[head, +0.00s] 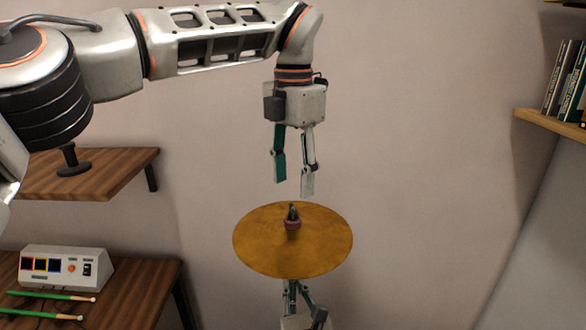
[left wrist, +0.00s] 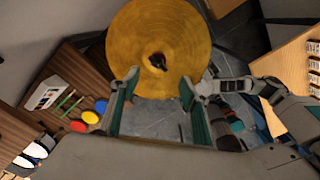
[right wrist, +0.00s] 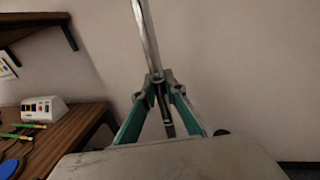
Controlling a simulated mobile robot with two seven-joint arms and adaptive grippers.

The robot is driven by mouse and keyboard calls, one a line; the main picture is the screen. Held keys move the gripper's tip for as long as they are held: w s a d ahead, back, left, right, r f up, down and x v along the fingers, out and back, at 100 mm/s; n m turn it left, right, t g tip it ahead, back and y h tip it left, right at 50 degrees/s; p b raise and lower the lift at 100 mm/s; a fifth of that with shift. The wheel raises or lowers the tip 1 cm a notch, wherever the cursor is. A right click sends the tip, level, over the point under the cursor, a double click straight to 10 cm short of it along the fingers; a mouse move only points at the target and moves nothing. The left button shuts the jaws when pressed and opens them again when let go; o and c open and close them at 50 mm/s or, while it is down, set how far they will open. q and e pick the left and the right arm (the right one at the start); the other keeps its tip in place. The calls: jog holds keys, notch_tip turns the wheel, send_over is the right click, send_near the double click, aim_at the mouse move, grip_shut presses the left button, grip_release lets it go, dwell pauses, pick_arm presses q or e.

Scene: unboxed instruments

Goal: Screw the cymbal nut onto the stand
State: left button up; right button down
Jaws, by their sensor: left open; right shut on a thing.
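A round golden cymbal (head: 258,248) sits level on its stand; it also fills the upper middle of the left wrist view (left wrist: 140,35). At its centre a small piece with a reddish base and a dark top (head: 292,219) stands upright; I cannot tell whether the dark top is the nut or the stand's tip. My left gripper (head: 292,188) points down, open and empty, just above that centre. My right gripper (right wrist: 160,82) is shut on the stand's metal rod (right wrist: 147,38), below the cymbal. The cymbal hides part of the stand in the head view.
A wooden desk (head: 150,280) at lower left carries a white control box (head: 65,268) and green mallets (head: 45,296). A wooden shelf (head: 100,172) hangs above it. A bookshelf (head: 550,128) is at right. Air around the cymbal is clear.

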aim_at(293, 206)
pick_arm(q)
jog(key=n, duration=0.3)
jog(key=shift+w+r+n, duration=0.1)
jog(key=shift+r+n, duration=0.05)
jog(key=shift+n, duration=0.25)
jog(key=n, duration=0.3)
jog(key=shift+r+n, duration=0.15)
jog(key=shift+n, duration=0.25)
jog(key=n, duration=0.6)
jog(key=shift+w+r+n, duration=0.2)
jog(key=shift+r+n, duration=0.05)
jog(key=shift+n, duration=0.15)
jog(key=shift+f, duration=0.15)
jog(key=shift+f, duration=3.9)
